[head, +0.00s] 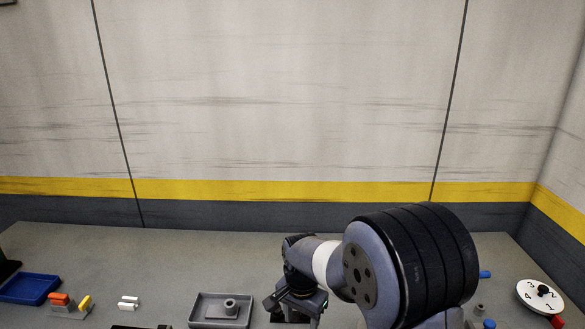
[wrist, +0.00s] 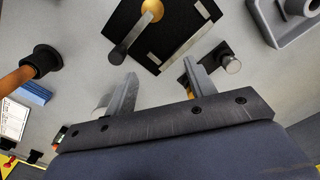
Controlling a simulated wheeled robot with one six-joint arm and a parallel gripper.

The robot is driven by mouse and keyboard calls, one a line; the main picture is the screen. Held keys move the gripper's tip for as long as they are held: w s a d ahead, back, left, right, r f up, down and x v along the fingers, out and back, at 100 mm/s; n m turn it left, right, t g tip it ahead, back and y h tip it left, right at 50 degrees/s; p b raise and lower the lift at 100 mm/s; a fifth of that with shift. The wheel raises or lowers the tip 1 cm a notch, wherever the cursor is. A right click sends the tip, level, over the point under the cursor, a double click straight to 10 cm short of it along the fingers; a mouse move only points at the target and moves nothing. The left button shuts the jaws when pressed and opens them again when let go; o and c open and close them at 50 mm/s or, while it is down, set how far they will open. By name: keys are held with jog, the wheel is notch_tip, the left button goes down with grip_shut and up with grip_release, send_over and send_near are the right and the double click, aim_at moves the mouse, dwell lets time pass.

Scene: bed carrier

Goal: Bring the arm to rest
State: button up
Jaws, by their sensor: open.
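My gripper (wrist: 160,77) shows in the wrist view with its two grey fingers apart and nothing between them. Beyond the fingertips is a black plate (wrist: 133,20) with a brass ball knob (wrist: 152,10) and a dark handle. A small dark part with a silver cylinder end (wrist: 231,66) lies close to the right finger. In the head view my arm stretches over the right middle of the bench, and the gripper end (head: 291,302) is low over it, beside a grey tray. My arm hides part of the bench.
The grey tray (head: 203,322) has a raised post. A blue tray (head: 29,289), orange and yellow pieces and white blocks (head: 128,303) lie left. A white numbered dial (head: 540,296) stands right. An orange-handled tool (wrist: 18,77) shows in the wrist view. The bench's back strip is clear.

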jog(key=f, duration=0.5)
jog(key=f+p, duration=0.1)
jog(key=f, duration=0.2)
jog(key=shift+a, duration=0.3)
jog(key=shift+r, duration=0.25)
